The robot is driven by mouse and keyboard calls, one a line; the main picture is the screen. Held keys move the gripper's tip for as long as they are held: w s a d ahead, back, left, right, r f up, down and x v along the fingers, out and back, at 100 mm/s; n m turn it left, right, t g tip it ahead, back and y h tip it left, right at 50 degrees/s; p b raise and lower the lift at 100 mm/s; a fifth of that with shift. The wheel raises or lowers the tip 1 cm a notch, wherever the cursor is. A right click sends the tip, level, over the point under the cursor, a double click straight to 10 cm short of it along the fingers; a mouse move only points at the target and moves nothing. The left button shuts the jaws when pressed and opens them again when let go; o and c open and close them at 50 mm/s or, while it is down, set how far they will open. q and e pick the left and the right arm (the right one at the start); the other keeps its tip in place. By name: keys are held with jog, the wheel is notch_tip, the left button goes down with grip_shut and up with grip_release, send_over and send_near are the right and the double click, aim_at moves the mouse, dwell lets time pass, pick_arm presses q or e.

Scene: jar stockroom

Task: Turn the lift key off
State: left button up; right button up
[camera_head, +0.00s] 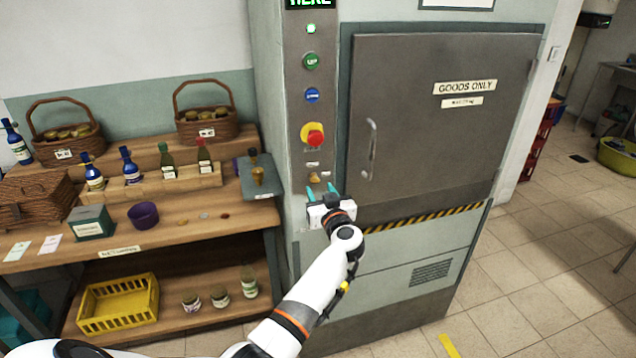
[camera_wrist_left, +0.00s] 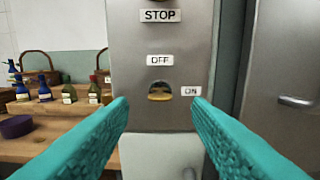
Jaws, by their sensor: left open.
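The lift key (camera_head: 314,178) is a small brass key in the grey control panel, below the red stop button. In the left wrist view the key (camera_wrist_left: 160,93) sits in its switch with its bow lying flat, in line with the ON label (camera_wrist_left: 191,91) on its right. The OFF label (camera_wrist_left: 160,60) is above it. My left gripper (camera_head: 321,191) is open in front of the panel, just below the key. Its teal fingers (camera_wrist_left: 160,106) stand on either side of the key with clear gaps, not touching it. My right gripper is not in view.
A red stop button on a yellow collar (camera_head: 314,136) sits above the key. The lift door (camera_head: 440,120) with its handle (camera_head: 371,150) is to the right. A wooden shelf (camera_head: 235,214) with bottles and baskets stands left, with a grey clipboard-like plate (camera_head: 262,190) near the panel.

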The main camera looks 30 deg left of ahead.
aim_at(314, 180)
pick_arm(q)
jog(key=shift+x, duration=2.15)
jog(key=shift+c, duration=0.5)
grip_shut()
